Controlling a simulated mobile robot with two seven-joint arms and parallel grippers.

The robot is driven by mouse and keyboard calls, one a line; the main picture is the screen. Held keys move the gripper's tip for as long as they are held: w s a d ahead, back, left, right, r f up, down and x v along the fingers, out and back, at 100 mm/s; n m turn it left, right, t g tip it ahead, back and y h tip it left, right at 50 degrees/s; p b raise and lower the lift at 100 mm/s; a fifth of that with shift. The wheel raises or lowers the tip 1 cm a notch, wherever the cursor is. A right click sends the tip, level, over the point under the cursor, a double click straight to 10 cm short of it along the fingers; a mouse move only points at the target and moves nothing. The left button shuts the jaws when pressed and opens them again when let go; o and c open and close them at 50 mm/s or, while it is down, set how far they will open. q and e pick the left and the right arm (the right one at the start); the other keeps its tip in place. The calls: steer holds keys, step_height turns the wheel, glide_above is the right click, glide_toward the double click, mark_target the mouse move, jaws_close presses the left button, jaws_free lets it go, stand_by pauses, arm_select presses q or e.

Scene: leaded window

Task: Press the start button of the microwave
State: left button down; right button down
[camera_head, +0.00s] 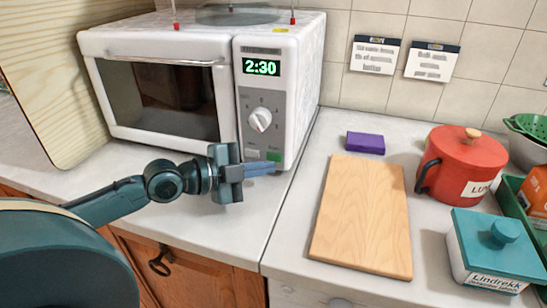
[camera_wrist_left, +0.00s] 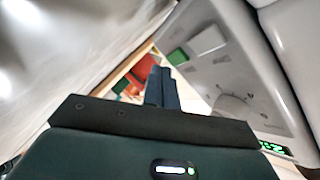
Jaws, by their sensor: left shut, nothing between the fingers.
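The white microwave (camera_head: 225,75) stands on the counter at the upper left, its door closed. Its display (camera_head: 261,67) reads 2:30, above a dial (camera_head: 260,119). At the bottom of the panel is a green button (camera_head: 273,156), taken as the start button, beside a pale one (camera_head: 252,155). My left gripper (camera_head: 265,169) is shut and empty, its blue fingertips just below and in front of the green button. In the left wrist view the fingers (camera_wrist_left: 162,88) point up beside the green button (camera_wrist_left: 178,56); I cannot tell whether they touch it. My right gripper is not in view.
A wooden board (camera_head: 362,215) and a purple block (camera_head: 365,143) lie on the counter to the right. A red lidded pot (camera_head: 465,160) and a teal-lidded box (camera_head: 495,245) stand farther right. A wooden panel (camera_head: 60,70) leans at the left.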

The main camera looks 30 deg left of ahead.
arm_select(q)
steer(key=shift+w, duration=0.15)
steer(key=shift+w+a+b, duration=0.1)
steer(key=shift+w+b, duration=0.2)
steer(key=shift+b, duration=0.05)
